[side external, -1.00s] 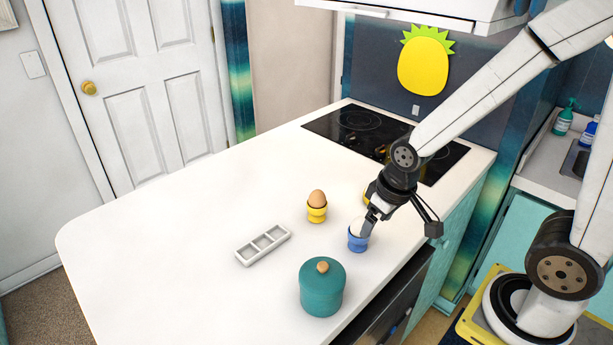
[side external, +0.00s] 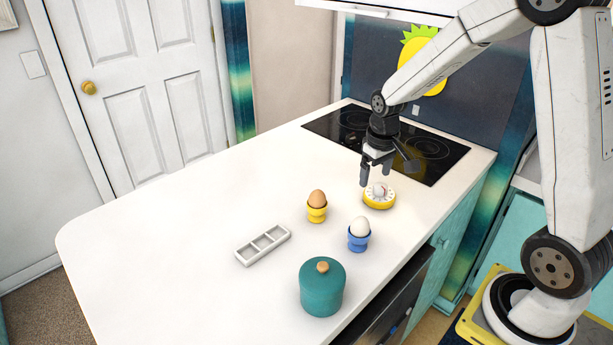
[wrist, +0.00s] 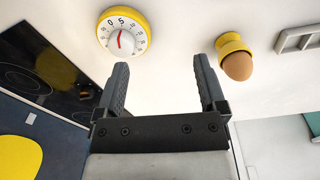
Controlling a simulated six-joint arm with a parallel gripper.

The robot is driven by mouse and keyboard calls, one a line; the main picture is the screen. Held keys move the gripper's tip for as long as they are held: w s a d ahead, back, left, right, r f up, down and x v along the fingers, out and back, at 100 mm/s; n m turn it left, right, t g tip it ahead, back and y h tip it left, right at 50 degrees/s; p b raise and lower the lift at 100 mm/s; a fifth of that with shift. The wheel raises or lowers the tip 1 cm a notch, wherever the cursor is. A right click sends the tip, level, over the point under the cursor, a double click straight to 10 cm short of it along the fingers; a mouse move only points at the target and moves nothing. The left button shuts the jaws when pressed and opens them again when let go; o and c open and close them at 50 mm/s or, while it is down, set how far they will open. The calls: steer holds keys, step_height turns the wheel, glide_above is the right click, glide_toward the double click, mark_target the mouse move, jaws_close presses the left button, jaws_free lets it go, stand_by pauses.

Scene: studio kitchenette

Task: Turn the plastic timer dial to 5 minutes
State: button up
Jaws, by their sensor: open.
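The timer (side external: 379,199) is a round yellow disc with a white centre, lying on the white counter near the cooktop. In the wrist view the timer (wrist: 143,47) shows a white number ring with 0 and 5 at the top. A red pointer on its grey-white knob (wrist: 127,42) points roughly up towards these numbers; its exact reading is too small to tell. My gripper (side external: 375,177) is above the timer, slightly to its left in the side view, fingers pointing down. In the wrist view my gripper (wrist: 161,68) is open and empty, with the timer beyond the left finger.
A brown egg in a yellow cup (side external: 316,214) stands left of the timer, and a white egg in a blue cup (side external: 359,241) in front. The black cooktop (side external: 430,150) lies behind.

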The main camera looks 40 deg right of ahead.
glide_above(381, 186)
steer(key=shift+f+m+g, duration=0.1)
steer(key=shift+m+g, duration=0.2)
steer(key=shift+m, duration=0.1)
steer(key=shift+f, duration=0.15)
steer(key=shift+d+f, duration=0.1)
steer(key=shift+f, duration=3.65)
jaws_close()
